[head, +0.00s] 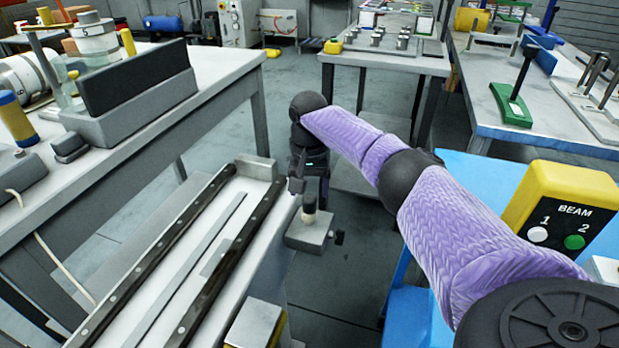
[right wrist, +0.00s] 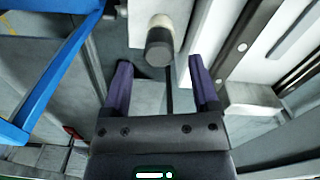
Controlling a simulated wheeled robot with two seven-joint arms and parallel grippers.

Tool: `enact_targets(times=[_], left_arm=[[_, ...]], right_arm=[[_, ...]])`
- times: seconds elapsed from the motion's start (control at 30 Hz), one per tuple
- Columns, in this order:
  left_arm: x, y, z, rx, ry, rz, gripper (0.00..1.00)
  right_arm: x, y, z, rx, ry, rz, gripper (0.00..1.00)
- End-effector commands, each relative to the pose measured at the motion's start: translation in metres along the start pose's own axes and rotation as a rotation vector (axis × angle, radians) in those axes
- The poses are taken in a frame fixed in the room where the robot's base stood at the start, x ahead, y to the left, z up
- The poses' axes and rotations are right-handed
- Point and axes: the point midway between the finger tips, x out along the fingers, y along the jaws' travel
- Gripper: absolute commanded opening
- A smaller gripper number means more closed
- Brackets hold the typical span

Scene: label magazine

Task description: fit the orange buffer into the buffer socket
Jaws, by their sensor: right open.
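My right gripper (head: 309,184) is above a small grey block (head: 310,235) beside the rail bench. A short post with a tan upper part and a dark top (head: 310,207) stands on the block, just under the gripper. In the right wrist view my right gripper (right wrist: 159,65) is open, with its two purple fingers apart. A round dark-ended piece with a cream collar (right wrist: 160,45) shows beyond and between the fingertips; I see no finger touching it. I cannot make out a clearly orange buffer or tell which part is its socket. My left gripper is not in view.
The white bench with dark rails (head: 205,250) runs along the left of the gripper. A metal block (head: 256,322) is at its near end. A yellow BEAM button box (head: 562,205) stands at the right.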

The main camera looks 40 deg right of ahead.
Motion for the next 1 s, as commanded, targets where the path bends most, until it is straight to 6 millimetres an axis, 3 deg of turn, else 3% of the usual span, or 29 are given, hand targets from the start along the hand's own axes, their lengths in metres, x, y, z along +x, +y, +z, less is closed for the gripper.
enact_targets(times=[0.03,0.2,0.4,1.0], left_arm=[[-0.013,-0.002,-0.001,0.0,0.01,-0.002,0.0],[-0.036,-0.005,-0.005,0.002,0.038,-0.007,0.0],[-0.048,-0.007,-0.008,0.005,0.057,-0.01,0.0],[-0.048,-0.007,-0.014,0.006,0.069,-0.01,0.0]], right_arm=[[-0.023,-0.001,0.0,0.0,0.005,-0.008,0.77],[-0.074,-0.001,0.0,0.001,0.004,-0.008,0.77],[-0.107,0.0,0.0,0.001,0.002,-0.005,0.77],[-0.109,0.0,0.0,0.0,0.0,-0.002,0.77]])
